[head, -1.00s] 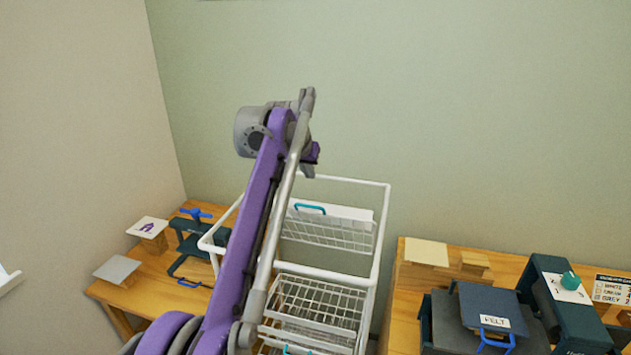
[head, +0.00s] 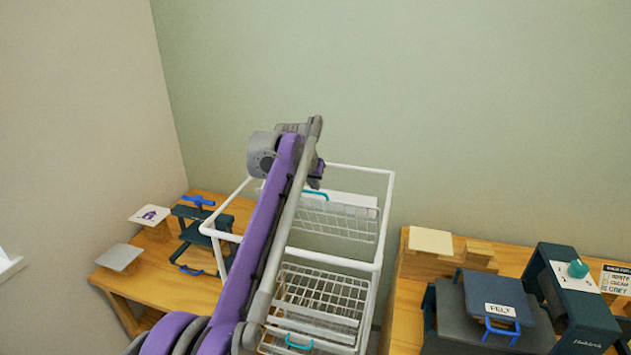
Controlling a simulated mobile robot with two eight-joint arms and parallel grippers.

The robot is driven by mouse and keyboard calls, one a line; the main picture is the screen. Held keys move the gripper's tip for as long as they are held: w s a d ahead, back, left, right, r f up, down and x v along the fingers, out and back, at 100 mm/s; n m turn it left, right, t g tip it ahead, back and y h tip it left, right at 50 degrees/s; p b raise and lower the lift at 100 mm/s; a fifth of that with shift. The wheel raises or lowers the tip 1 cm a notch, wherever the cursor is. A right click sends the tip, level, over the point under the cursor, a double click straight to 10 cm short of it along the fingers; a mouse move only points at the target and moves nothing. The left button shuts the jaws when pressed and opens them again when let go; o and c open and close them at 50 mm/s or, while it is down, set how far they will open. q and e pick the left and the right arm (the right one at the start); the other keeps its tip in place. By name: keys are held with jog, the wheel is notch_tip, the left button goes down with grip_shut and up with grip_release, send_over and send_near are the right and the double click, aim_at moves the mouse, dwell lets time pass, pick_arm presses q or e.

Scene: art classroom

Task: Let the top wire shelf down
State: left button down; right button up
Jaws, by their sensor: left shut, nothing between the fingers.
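The white wire rack (head: 391,205) stands against the wall in the middle of the head view. Its top wire shelf (head: 345,222) appears folded up at the back, with a white strip and a teal handle (head: 316,195) along its upper edge. A lower wire shelf (head: 325,292) lies flat, with a teal handle (head: 300,342) at its front. My left gripper (head: 316,182) is shut and empty, close above the top shelf's handle; I cannot tell whether they touch. My left arm hides the left part of the rack. My right gripper is out of view.
A wooden table (head: 150,278) with a dark clamp device (head: 190,225) stands left of the rack. The wall above is clear.

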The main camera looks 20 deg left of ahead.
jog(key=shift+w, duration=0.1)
pick_arm(q)
jog(key=s+f+b, duration=0.7)
jog(key=s+f, duration=0.1)
jog(key=s, duration=0.2)
jog(key=shift+s+a+f, duration=0.2)
jog(key=shift+s+f, duration=0.15)
jog(key=shift+s, duration=0.05)
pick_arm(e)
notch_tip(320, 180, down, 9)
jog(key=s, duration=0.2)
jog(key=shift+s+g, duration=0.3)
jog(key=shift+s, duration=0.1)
